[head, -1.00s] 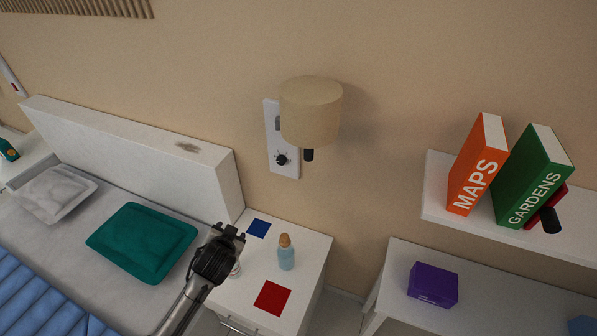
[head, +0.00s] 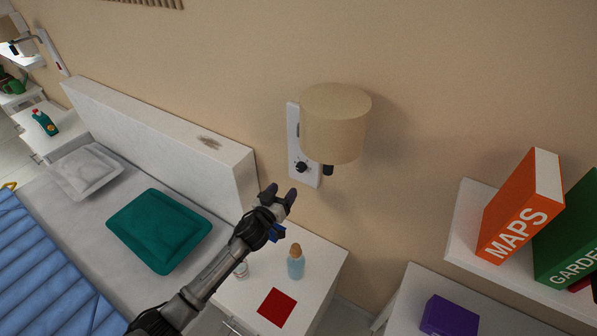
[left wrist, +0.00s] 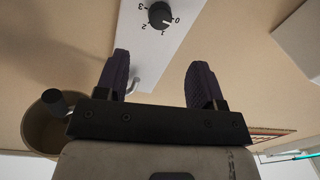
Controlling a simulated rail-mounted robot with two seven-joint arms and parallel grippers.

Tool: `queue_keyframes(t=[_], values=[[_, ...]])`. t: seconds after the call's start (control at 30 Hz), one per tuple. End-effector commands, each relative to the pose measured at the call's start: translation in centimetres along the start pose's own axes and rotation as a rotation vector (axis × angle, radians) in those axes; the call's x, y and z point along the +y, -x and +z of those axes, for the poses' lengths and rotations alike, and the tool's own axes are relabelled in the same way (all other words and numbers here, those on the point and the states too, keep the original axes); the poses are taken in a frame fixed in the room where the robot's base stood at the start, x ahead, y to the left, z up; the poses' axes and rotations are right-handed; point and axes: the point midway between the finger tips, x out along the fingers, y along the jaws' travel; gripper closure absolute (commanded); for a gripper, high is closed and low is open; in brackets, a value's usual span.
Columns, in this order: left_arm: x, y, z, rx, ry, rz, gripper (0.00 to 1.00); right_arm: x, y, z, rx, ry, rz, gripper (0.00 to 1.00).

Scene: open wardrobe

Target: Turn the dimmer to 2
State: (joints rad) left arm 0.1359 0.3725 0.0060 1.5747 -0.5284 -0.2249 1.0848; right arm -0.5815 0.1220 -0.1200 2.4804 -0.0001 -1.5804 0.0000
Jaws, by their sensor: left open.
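The dimmer is a dark round knob (head: 301,167) on a white wall plate (head: 293,135), left of and below the lamp shade. In the left wrist view the knob (left wrist: 159,14) has the numbers 0 to 3 around it, seen upside down. A pale mark on the knob seems to face the 0 and 1 side, but I cannot tell exactly. My left gripper (head: 281,193) is open and empty, below and a little left of the knob, and apart from it. In the left wrist view its fingers (left wrist: 160,72) are spread, with the knob beyond the gap. My right gripper is not in view.
The beige lamp (head: 335,125) juts from the wall beside the dimmer. Below stand a blue bottle (head: 296,266) and a red square (head: 277,307) on the white nightstand (head: 318,268). The bed headboard (head: 160,130) is left; a shelf with books (head: 515,215) is right.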

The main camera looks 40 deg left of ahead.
Motion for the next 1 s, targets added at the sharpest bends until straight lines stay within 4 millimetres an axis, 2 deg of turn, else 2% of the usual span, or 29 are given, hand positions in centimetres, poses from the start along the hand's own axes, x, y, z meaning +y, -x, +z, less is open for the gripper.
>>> queue_keyframes(t=[0.2,0.5,0.7,1.0], values=[[-0.1,-4.4,0.0,0.002,-0.001,-0.001,0.38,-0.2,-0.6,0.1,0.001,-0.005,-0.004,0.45],[-0.1,-8.7,0.1,0.001,-0.001,-0.002,0.38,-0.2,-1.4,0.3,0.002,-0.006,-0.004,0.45],[0.0,-10.1,0.1,0.0,-0.002,-0.001,0.38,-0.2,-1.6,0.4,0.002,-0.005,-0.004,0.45],[0.0,-10.6,0.0,-0.001,-0.001,-0.001,0.38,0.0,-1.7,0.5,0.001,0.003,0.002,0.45]])
